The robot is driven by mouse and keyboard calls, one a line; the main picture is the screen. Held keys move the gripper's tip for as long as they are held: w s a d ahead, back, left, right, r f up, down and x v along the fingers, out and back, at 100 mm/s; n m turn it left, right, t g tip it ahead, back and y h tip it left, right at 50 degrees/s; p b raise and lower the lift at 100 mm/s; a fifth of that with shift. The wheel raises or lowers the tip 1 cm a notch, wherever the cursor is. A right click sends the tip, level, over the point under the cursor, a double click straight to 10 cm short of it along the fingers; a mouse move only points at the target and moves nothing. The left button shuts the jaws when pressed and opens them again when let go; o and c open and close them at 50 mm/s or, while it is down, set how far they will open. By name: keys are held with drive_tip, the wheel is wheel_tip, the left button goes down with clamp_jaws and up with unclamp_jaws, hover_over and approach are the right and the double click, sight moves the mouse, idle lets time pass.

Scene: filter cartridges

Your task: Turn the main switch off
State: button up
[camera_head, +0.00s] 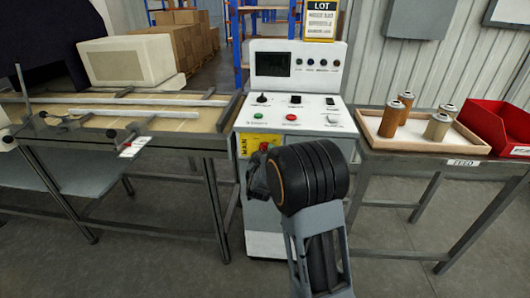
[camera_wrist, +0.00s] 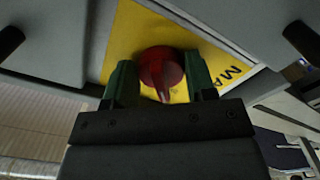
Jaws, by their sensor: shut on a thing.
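The main switch is a red rotary knob (camera_wrist: 162,70) on a yellow plate (camera_wrist: 130,35) on the front of the white machine cabinet. In the wrist view my gripper (camera_wrist: 162,82) has its two green-padded fingers on either side of the red knob, shut on it. The knob's ridge points down in that view, toward the gripper's palm. In the head view the yellow plate shows below the control panel, with a bit of red beside my wrist. My arm (camera_head: 310,175) hides the fingers and most of the knob there.
The control panel (camera_head: 292,112) above has a green button, a red button and black knobs. A bench (camera_head: 60,128) with rails stands left. On the right table, a wooden tray (camera_head: 465,142) holds several cartridges beside a red bin (camera_head: 500,125).

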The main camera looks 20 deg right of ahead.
drive_tip(key=shift+r+n, duration=0.1)
drive_tip(key=shift+n, duration=0.5)
drive_tip(key=o, duration=0.9)
drive_tip(key=shift+s, duration=0.1)
drive_tip(key=p+v, duration=0.1)
drive_tip(key=v, duration=1.2)
drive_tip(key=shift+s+a, duration=0.15)
drive_tip(key=shift+a, duration=0.15)
